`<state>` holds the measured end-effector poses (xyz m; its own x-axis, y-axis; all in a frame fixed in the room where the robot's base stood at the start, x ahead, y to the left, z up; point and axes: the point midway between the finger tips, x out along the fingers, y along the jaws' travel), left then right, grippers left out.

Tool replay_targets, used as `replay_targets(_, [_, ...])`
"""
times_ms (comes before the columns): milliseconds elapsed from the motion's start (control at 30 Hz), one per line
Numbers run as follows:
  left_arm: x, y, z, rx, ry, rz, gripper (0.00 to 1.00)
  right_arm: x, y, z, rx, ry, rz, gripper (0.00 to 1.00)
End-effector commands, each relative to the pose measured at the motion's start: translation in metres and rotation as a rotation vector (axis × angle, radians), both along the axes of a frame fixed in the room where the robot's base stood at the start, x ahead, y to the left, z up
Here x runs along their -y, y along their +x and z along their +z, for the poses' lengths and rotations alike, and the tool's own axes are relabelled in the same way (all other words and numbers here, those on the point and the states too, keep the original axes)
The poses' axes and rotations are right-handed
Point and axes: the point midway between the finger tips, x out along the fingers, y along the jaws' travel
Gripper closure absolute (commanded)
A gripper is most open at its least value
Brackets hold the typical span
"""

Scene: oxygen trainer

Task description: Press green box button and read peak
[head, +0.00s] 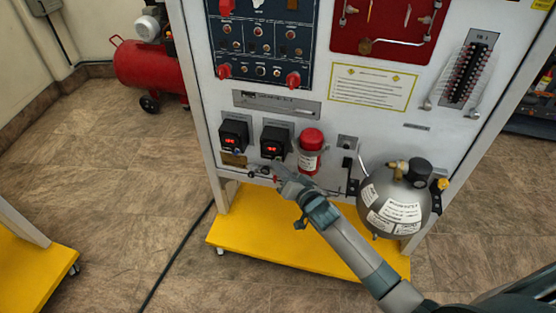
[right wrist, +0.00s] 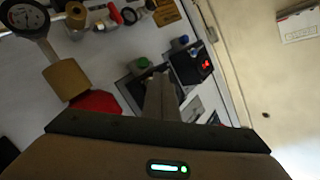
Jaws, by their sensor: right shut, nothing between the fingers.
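The box with the green button is the right one of two small black boxes low on the white panel; its red display (head: 273,148) is lit in the head view, digits too small to read. In the right wrist view the green button (right wrist: 143,63) shows on this box, just left of my fingertips, and its display is hidden. My right gripper (head: 281,169) is shut and empty, its tip just below the box; its fingers also show in the right wrist view (right wrist: 160,84). I cannot tell whether they touch the box. My left gripper is not in view.
The left box (head: 234,137) has a blue button (right wrist: 183,40) and a lit red display. A red cylinder (head: 310,150) stands close right of the green-button box. A grey tank (head: 392,200) is farther right. A yellow base (head: 300,255) juts out below.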

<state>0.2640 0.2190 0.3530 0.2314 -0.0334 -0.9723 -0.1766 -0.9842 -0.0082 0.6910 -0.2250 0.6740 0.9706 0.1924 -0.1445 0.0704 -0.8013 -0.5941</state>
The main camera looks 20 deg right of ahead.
Motion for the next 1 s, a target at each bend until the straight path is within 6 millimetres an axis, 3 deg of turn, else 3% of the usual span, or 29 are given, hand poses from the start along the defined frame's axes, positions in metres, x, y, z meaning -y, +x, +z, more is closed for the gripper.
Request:
replay_targets(633, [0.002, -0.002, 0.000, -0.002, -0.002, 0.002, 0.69, 0.002, 0.003, 0.001, 0.001, -0.001, 0.000, 1.00])
replay_targets(1000, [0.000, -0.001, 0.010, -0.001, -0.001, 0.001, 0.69, -0.005, -0.008, 0.002, 0.001, 0.001, -0.001, 1.00])
